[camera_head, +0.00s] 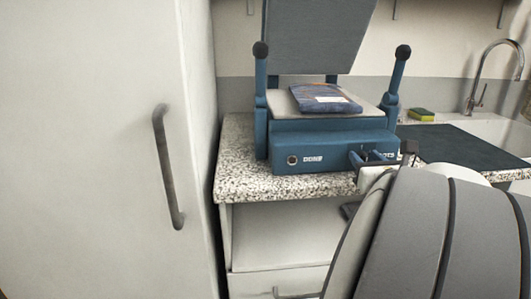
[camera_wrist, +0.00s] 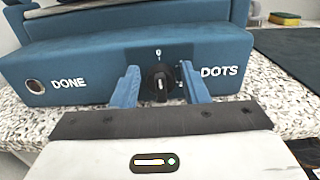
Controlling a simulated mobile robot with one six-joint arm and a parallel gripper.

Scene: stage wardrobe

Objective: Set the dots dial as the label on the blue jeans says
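The blue jeans (camera_head: 310,92) lie folded on the pale bed of a blue press. A small white label shows on them, too small to read. The dots dial (camera_wrist: 158,82) is a dark round knob on the press front, left of the word DOTS, with a pale pointer mark and small white marks around it; most cannot be read. My gripper (camera_wrist: 160,78) is open, its two blue fingers on either side of the dial, with gaps showing. In the head view my gripper (camera_head: 372,156) hides the dial.
The press body (camera_head: 300,135) has a DONE button (camera_head: 292,160) at the left and a raised upper plate (camera_head: 315,35) between two upright levers. It stands on a speckled counter (camera_head: 235,165). A tall white cabinet (camera_head: 90,150) stands at the left; a sponge (camera_head: 421,114), dark mat (camera_head: 460,146) and tap are at the right.

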